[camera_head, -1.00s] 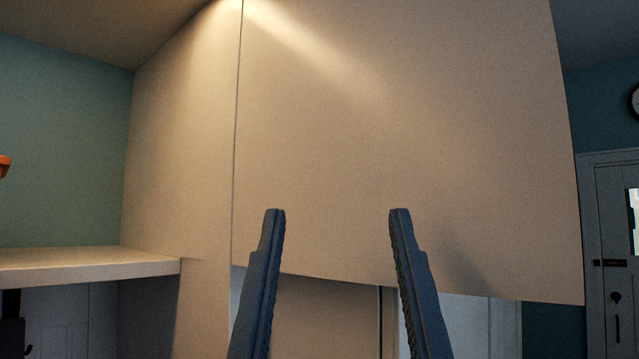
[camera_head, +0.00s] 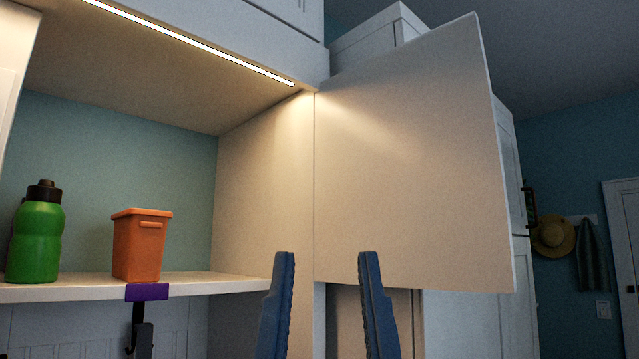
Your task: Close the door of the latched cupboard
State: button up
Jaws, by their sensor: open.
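The cupboard door (camera_head: 410,180) is a plain pale panel standing wide open. It is hinged at the right side wall of the cupboard and reaches out to the right, its inner face toward me. The cupboard's inner side wall (camera_head: 262,185) and its shelf (camera_head: 215,283) show to the left. My gripper (camera_head: 325,258) is open and empty, its two dark blue fingers pointing up, in front of the door's lower hinge-side area in the picture. I cannot tell whether it touches the door. No latch is clearly visible.
A green bottle (camera_head: 36,240) and an orange bin (camera_head: 140,245) stand on the shelf. A purple clip (camera_head: 147,292) sits on the shelf edge with a dark hook under it. Tall cabinets stand behind the door; a straw hat (camera_head: 553,236) hangs at the far right.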

aim_at(409, 170)
jog(key=u, duration=1.6)
jog(key=k+l, duration=0.1)
jog(key=l, duration=0.3)
jog(key=k+l+u, duration=0.15)
jog(key=l, duration=0.2)
jog(key=k+l, duration=0.1)
jog(key=l, duration=0.3)
jog(key=k+l+u, duration=0.15)
jog(key=l, duration=0.2)
jog(key=k+l, duration=0.1)
jog(key=l, duration=0.3)
jog(key=u, duration=0.05)
